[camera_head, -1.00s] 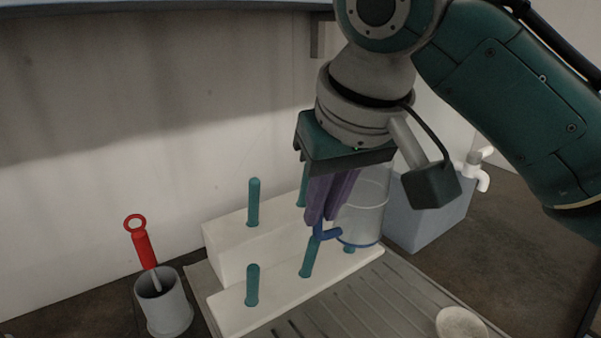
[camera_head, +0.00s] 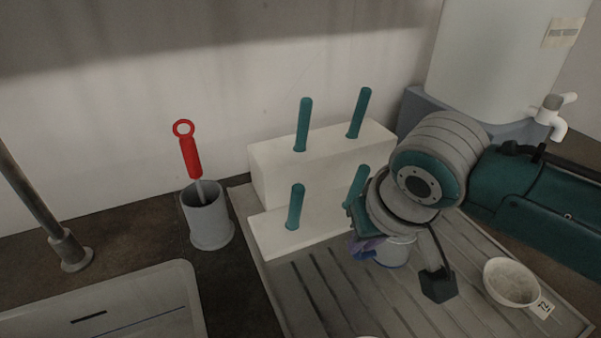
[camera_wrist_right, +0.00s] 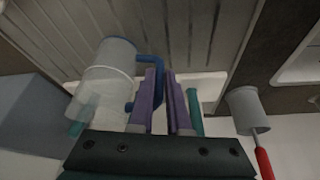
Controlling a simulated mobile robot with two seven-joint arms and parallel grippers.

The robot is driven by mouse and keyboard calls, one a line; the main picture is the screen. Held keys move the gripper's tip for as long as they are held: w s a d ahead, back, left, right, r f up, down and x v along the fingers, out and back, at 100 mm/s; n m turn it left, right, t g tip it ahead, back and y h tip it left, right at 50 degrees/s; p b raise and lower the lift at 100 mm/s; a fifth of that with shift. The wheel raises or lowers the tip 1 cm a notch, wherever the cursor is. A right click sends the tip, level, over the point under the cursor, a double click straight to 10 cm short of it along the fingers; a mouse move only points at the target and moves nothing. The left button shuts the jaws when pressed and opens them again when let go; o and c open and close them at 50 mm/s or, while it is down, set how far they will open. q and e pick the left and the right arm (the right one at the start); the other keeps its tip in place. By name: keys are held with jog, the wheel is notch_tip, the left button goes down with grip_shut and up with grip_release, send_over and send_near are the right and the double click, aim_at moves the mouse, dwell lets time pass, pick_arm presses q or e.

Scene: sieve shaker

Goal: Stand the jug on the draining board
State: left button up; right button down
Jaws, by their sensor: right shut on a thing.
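The jug (camera_head: 396,252) is clear with a blue handle, and in the head view it is largely hidden behind my right wrist. It is low over the grooved draining board (camera_head: 310,290), in front of the white peg rack; I cannot tell whether its base touches the board. In the right wrist view the jug (camera_wrist_right: 108,68) lies to the left of the purple fingers. My right gripper (camera_head: 362,248) is shut on the jug's blue handle (camera_wrist_right: 152,60). My left gripper is not in view.
A white stepped rack (camera_head: 285,170) with teal pegs stands behind. A white bowl (camera_head: 511,282) with a tag is at the board's right. A grey cup (camera_head: 207,218) holds a red-handled brush (camera_head: 190,155). A sink (camera_head: 110,305) is at lower left. The board's front left is clear.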

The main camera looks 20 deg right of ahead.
jog(key=shift+f, duration=0.55)
jog(key=shift+f, duration=0.1)
jog(key=c, duration=1.3)
grip_release()
jog(key=shift+f, duration=0.1)
jog(key=shift+c, duration=0.2)
jog(key=o, duration=0.5)
jog(key=shift+c, duration=0.2)
